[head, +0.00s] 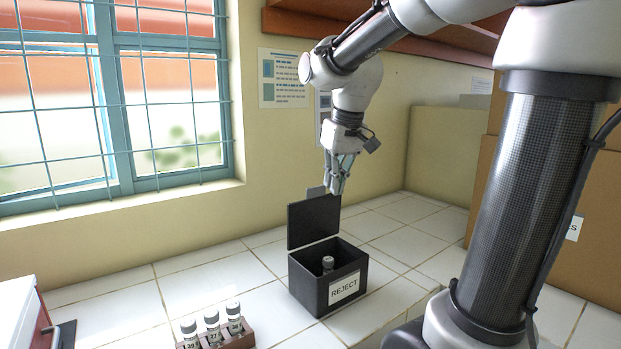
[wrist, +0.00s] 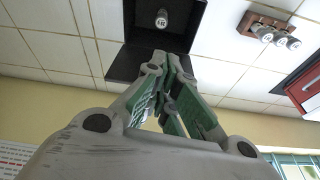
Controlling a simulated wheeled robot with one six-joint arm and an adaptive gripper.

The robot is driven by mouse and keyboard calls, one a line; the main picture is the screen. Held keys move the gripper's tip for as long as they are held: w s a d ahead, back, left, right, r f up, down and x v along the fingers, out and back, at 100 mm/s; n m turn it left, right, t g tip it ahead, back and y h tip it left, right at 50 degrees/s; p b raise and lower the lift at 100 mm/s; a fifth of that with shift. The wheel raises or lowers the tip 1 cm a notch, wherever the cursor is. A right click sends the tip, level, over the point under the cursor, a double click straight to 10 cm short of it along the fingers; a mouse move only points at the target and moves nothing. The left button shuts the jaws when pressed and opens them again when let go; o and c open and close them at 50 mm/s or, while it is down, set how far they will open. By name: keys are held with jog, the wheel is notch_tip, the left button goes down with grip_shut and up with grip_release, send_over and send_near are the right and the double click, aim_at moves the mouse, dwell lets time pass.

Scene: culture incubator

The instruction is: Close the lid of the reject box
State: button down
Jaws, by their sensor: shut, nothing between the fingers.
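The black reject box (head: 309,292) stands on the tiled counter with a white REJECT label on its front. Its lid (head: 314,221) stands upright at the back edge, open, with a small tab on top. A capped vial (head: 328,264) stands inside the box. My gripper (head: 337,190) is shut and empty, pointing down just above the lid's top right corner in the head view. In the wrist view, my gripper's fingertips (wrist: 168,62) overlap the dark lid (wrist: 128,64), with the box (wrist: 190,35) and vial (wrist: 162,18) beyond. I cannot tell whether they touch the lid.
A brown rack (head: 247,339) with 3 capped vials stands left of the box, toward the front. A red and white case (head: 22,315) is at the far left. Cardboard boxes (head: 590,215) stand at the right. A shelf (head: 300,22) hangs above. Tiles around the box are clear.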

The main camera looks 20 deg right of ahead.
jog(key=w+a+r+n+t, duration=0.1)
jog(key=w+r+t, duration=0.1)
jog(key=w+r, duration=0.75)
jog(key=a+x, duration=0.1)
jog(key=x, duration=1.1)
jog(key=shift+g, duration=0.3)
jog(key=s, duration=0.2)
jog(key=s+d, duration=0.1)
jog(key=s, duration=0.1)
jog(key=shift+s, duration=0.25)
